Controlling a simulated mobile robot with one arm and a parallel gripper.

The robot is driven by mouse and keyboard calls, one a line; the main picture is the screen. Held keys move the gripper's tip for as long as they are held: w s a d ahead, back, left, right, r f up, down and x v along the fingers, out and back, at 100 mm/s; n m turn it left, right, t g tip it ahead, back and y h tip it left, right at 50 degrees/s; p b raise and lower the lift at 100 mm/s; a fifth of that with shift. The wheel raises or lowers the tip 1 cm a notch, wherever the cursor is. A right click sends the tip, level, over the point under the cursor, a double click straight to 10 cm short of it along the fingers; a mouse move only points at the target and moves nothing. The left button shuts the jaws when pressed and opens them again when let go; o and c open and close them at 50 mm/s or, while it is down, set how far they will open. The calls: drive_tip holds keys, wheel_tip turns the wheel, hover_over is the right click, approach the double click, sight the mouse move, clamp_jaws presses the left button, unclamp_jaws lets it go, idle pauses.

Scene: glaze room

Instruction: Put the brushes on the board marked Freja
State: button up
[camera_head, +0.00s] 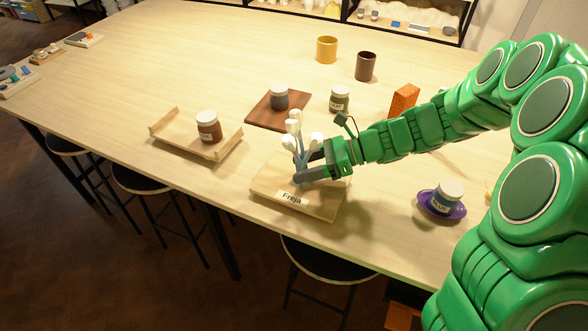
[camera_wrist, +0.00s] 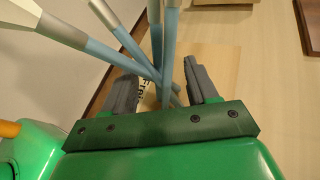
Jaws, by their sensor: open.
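The board marked Freja (camera_head: 325,208) is a pale wooden board near the table's front edge, with a white name label. Several brushes (camera_head: 294,128) with light blue handles and white heads stand heads-up over it. In the wrist view the brush handles (camera_wrist: 171,45) lean apart and cross low down. My gripper (camera_head: 302,172) is low over the board, its jaws apart. In the wrist view my two fingers (camera_wrist: 160,78) stand on either side of the crossing handles. The lower ends of the brushes are partly hidden, and I cannot tell whether a holder surrounds them.
A tan tray (camera_head: 164,132) with a brown jar (camera_head: 209,127) is to the left. A dark red-brown board (camera_head: 262,116) with a jar (camera_head: 279,98) is behind. A purple dish (camera_head: 424,205) with a jar (camera_head: 446,196) and an orange block (camera_head: 403,101) are to the right.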

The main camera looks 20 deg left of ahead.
drive_tip(key=v, duration=0.8)
drive_tip(key=shift+w+d+r, duration=0.1)
drive_tip(key=shift+d, duration=0.15)
drive_tip(key=s+d+r+n+t+h, duration=0.2)
drive_tip(key=s+d+n+h, duration=0.4)
drive_tip(key=s+d, duration=0.7)
drive_tip(key=s+d+r+n+t+h, duration=0.2)
drive_tip(key=s+d+r+n+h, duration=0.2)
drive_tip(key=s+d, duration=0.9)
drive_tip(key=d+n+h, duration=0.1)
drive_tip(key=n+h, duration=0.1)
drive_tip(key=n, duration=0.2)
drive_tip(key=shift+s+d+t, duration=0.3)
drive_tip(key=shift+s+d, duration=0.05)
drive_tip(key=shift+s, duration=0.05)
